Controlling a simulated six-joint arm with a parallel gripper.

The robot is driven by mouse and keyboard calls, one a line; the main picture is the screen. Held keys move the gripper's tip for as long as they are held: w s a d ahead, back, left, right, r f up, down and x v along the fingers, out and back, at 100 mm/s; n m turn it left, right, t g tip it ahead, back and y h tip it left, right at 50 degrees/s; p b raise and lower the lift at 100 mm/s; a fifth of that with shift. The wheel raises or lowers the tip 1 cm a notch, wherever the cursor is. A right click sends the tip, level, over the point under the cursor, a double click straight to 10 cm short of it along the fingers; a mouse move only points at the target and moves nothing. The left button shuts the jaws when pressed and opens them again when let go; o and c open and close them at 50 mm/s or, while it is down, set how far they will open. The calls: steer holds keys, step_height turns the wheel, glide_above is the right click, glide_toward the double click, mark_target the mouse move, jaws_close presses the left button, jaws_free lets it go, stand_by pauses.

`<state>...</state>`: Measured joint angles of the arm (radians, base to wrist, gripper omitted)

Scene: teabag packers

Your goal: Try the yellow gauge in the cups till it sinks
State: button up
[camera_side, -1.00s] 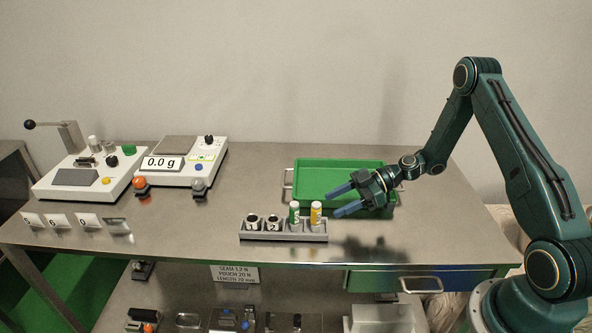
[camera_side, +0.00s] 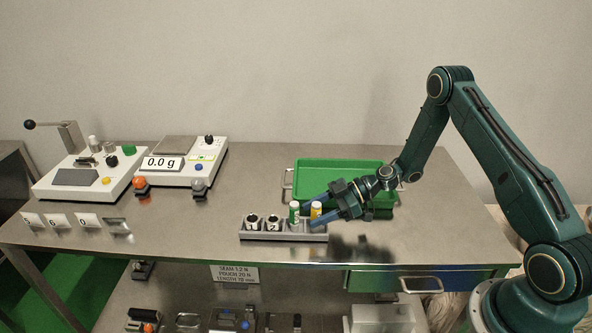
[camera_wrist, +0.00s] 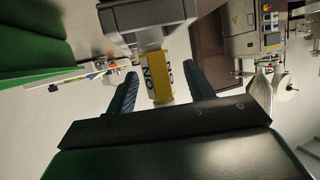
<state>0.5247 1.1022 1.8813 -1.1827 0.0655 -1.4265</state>
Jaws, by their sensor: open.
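The yellow gauge (camera_side: 316,210) stands upright at the right end of a grey rack (camera_side: 262,236) in the side view. A green-banded gauge (camera_side: 294,212) stands just left of it. Two dark-mouthed cups, the left cup (camera_side: 252,222) and the right cup (camera_side: 273,221), sit in the rack's left half. My gripper (camera_side: 312,208) is open, its blue fingers reaching left on either side of the yellow gauge. In the wrist view the yellow gauge (camera_wrist: 161,78), with black lettering, shows between the two open fingers (camera_wrist: 160,88). I cannot tell whether a finger touches it.
A green tray (camera_side: 340,164) lies behind the rack, below my forearm. A scale (camera_side: 182,165) reading 0.0 g and a lever device (camera_side: 85,178) stand at the back left.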

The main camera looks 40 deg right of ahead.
stand_by(0.5)
steer(key=shift+w, duration=0.1)
steer(key=c, duration=1.1)
steer(key=shift+r, duration=0.1)
step_height(320, 180, up, 20)
steer(key=shift+f, duration=0.1)
steer(key=shift+a+f, duration=0.1)
steer(key=shift+a, duration=0.05)
stand_by(0.5)
steer(key=shift+w+a+f+m+t+h, duration=0.95)
steer(key=shift+w+a+f, duration=0.55)
steer(key=shift+w+a, duration=0.45)
steer(key=shift+w+a+f+m+t+h, duration=0.7)
steer(key=shift+w+a+f+m, duration=0.35)
steer(key=shift+w+a+f, duration=0.75)
steer(key=shift+w+a+f+m+t+h, duration=0.9)
steer(key=shift+w+a+f, duration=0.35)
steer(key=shift+w+a, duration=0.9)
